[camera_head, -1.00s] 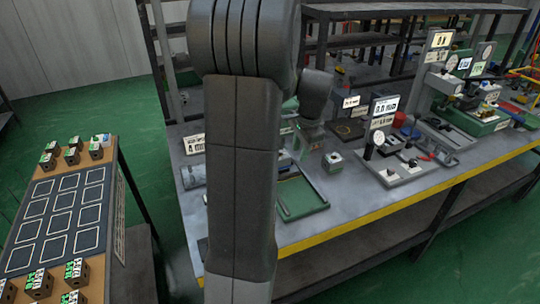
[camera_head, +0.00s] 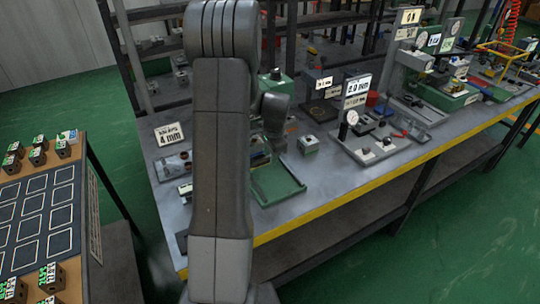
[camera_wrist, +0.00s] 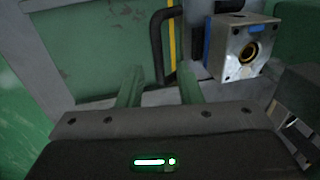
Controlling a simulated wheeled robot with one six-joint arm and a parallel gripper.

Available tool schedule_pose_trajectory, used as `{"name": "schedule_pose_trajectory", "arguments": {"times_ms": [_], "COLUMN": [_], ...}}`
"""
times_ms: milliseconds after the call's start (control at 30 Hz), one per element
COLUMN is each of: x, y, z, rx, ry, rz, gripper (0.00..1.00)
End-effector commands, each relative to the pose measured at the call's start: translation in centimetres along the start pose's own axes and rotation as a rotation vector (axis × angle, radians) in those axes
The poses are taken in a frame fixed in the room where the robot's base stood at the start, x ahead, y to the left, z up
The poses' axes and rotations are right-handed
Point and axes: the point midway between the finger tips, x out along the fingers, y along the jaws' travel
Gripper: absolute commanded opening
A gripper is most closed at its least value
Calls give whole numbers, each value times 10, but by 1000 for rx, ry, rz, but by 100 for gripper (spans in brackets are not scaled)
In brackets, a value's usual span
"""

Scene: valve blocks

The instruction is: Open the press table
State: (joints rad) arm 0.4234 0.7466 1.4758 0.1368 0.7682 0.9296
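In the wrist view, my gripper (camera_wrist: 160,84) shows two green-tinted fingers, spread apart with nothing held between them. A black bent handle (camera_wrist: 157,45) stands just beyond the fingertips, roughly in line with the gap; whether it touches them I cannot tell. Behind it is a worn green surface (camera_wrist: 100,50), apparently part of the press. In the head view, a green press-like fixture with a flat tray (camera_head: 278,190) sits on the grey bench, partly hidden by my arm. My gripper is not clear there.
A metal block with a brass port (camera_wrist: 245,50) is right of the handle, close to my right finger. In the head view, a small block (camera_head: 308,145) and a dial-gauge fixture (camera_head: 368,140) stand right of the tray. A side table (camera_head: 45,205) carries valve blocks at left.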

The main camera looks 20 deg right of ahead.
Motion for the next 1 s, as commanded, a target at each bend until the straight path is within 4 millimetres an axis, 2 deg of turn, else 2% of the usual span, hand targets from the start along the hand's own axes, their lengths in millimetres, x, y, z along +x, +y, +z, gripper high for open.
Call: {"name": "schedule_pose_trajectory", "arguments": {"times_ms": [133, 400, 567, 600, 800, 867, 1000], "x": [8, 9, 9, 9, 9, 9, 5], "y": [0, 0, 0, 0, 1, 6, 36], "z": [0, 0, 0, 0, 0, 0, -2], "rx": [0, 0, 0, 0, 0, 1, 4], "ry": [0, 0, 0, 0, 0, 0, 0], "rz": [0, 0, 0, 0, 0, 0, 2], "gripper": [32, 32, 3, 0, 0, 0, 0]}}
